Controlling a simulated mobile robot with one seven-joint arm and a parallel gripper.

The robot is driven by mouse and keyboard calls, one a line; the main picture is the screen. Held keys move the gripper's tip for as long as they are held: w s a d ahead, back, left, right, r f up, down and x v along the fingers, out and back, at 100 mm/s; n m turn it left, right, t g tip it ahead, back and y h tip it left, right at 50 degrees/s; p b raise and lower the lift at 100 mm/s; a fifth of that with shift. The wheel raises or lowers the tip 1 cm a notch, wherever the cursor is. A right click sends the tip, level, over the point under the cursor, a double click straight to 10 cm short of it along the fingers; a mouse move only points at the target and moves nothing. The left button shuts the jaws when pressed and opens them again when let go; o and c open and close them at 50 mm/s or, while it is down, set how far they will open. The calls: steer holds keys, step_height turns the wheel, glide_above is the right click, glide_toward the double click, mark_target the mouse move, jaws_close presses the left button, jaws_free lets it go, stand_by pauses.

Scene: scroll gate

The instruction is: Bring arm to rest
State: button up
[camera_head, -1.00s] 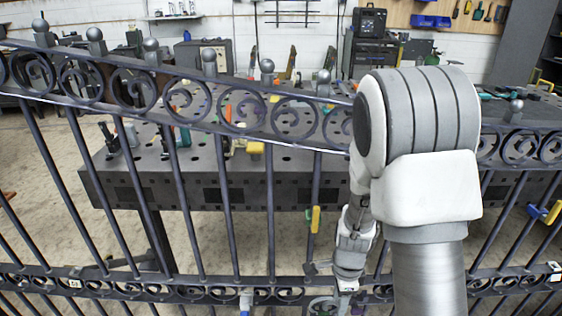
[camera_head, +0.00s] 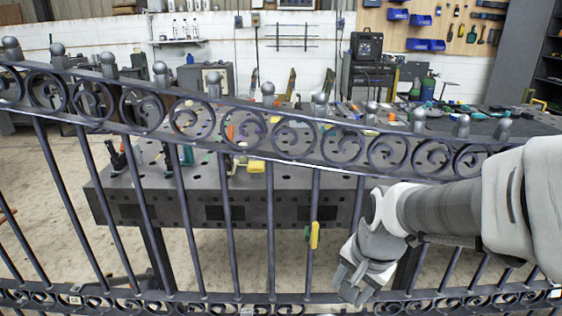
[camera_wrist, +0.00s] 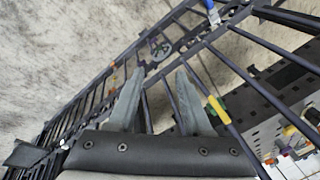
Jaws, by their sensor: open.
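My gripper (camera_head: 350,285) is in front of the dark metal gate (camera_head: 268,215) in the head view, low and right of the middle, with my arm reaching in from the right edge. In the wrist view my gripper (camera_wrist: 158,95) has its two grey fingers apart with nothing between them. The gate (camera_wrist: 255,85) runs diagonally behind the fingers there. I cannot tell whether the fingers touch its bars.
A dark perforated work table (camera_head: 215,192) with clamps and tools stands behind the gate. A black case (camera_head: 367,45) and blue bins (camera_head: 425,44) are by the back wall. Bare concrete floor (camera_head: 45,190) shows through the bars at left.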

steer(key=s+d+r+n+t+h, duration=0.1)
steer(key=s+r+n+t, duration=0.2)
steer(key=s+r+n, duration=0.6)
step_height(320, 180, up, 18)
steer(key=s+p, duration=0.1)
steer(key=p, duration=1.6)
steer(key=shift+d+r+m, duration=0.2)
steer(key=shift+m, duration=0.1)
